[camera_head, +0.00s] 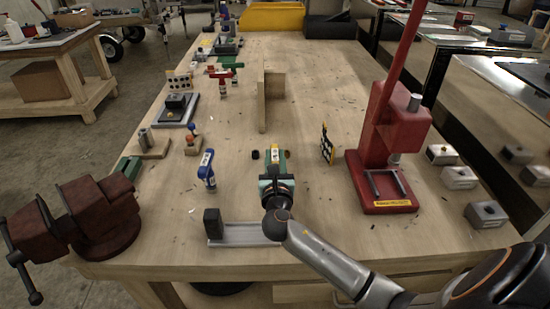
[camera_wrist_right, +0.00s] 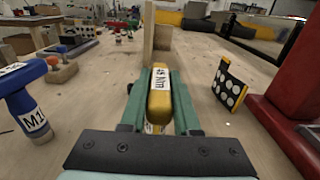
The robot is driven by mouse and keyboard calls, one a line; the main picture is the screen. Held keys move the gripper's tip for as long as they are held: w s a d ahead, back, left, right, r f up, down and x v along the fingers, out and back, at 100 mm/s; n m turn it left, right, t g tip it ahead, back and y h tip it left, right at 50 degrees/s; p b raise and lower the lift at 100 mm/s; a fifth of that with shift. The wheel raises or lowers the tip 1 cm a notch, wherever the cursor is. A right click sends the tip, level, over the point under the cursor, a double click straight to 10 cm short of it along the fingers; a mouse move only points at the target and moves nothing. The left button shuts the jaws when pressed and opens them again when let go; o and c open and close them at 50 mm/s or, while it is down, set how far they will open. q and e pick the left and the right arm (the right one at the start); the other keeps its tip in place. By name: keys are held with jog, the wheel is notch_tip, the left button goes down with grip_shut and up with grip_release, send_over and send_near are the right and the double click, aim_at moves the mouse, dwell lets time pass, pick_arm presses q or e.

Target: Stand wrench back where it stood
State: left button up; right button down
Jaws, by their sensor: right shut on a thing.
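My right gripper (camera_head: 274,163) reaches forward over the middle of the bench. In the right wrist view its green fingers (camera_wrist_right: 158,98) are shut on a yellow tool (camera_wrist_right: 160,88) with a white label that seems to read 45 Nm; I take this for the wrench. Only the tool's top and a little of its side show, so I cannot tell whether it touches the bench. A blue tool (camera_head: 207,170) with a white M10 label stands to the left of the gripper; it also shows in the right wrist view (camera_wrist_right: 28,103). My left gripper is out of view.
An upright wooden board (camera_head: 262,100) stands ahead. A black plate with white dots (camera_head: 327,145) and a red press (camera_head: 385,150) are right. A red-brown vise (camera_head: 95,215) is left, a metal rail with a black block (camera_head: 230,232) in front. The bench's right rear is clear.

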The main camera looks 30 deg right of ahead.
jog(key=c, duration=0.6)
grip_release()
jog(key=shift+f, duration=0.15)
jog(key=shift+c, duration=0.2)
jog(key=shift+s+a+r, duration=0.15)
jog(key=shift+r, duration=0.05)
jog(key=v, duration=1.1)
jog(key=shift+s+a, duration=0.15)
jog(key=shift+s, duration=0.15)
